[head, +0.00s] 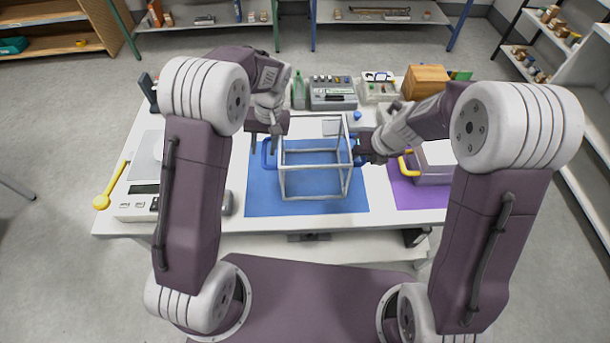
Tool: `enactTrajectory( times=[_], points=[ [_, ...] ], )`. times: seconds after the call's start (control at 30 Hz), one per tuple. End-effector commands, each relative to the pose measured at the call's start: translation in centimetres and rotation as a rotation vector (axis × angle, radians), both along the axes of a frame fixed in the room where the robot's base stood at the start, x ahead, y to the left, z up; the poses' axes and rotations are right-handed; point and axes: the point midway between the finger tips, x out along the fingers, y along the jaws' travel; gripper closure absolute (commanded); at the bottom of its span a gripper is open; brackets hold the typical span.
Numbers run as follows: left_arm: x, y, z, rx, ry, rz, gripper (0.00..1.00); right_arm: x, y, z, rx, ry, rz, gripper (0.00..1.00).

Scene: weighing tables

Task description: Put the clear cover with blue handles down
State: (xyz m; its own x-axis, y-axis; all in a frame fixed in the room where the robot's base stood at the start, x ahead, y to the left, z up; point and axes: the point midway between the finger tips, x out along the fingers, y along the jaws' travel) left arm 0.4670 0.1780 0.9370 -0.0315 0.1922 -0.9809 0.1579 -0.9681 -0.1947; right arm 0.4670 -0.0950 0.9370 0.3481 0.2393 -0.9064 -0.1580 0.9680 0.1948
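The clear cover (313,194) is a see-through box with pale grey edges. It stands level over the blue mat (262,203) in the middle of the table; I cannot tell whether its bottom edge touches the mat. It has a blue handle (267,160) on its left side and another (358,158) on its right. My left gripper (265,147) is at the left handle, pointing down, with its fingers apart. My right gripper (362,153) is at the right handle and partly hides it; its finger gap is not clear.
A scale (133,206) and a yellow spoon-like tool (103,200) lie at the left. A purple mat (425,195) with a yellow-handled box (432,176) is at the right. A green bottle (298,92), grey device (333,95) and wooden block (424,80) stand behind.

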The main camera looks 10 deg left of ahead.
Motion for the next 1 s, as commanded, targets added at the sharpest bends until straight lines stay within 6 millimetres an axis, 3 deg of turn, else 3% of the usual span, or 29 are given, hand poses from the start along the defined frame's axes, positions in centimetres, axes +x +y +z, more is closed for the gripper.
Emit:
enactTrajectory(
  times=[0.27, 0.7, 0.83, 1.0],
  points=[
    [0.1, -0.1, 0.5, -0.001, -0.002, 0.0, 0.64, 0.0, 0.0, 0.1, 0.0, 0.0, 0.0, 0.64],
    [0.4, -2.0, 10.1, -0.001, -0.005, -0.001, 0.64, 0.0, 0.0, 0.0, 0.0, 0.0, 0.0, 0.64],
    [0.4, -2.2, 11.5, -0.001, -0.003, -0.001, 0.64, 0.0, 0.0, 0.0, 0.0, 0.0, 0.0, 0.64],
    [0.3, -2.3, 11.9, 0.0, 0.0, 0.0, 0.64, 0.0, 0.0, 0.1, 0.0, -0.001, 0.0, 0.64]
  ],
)
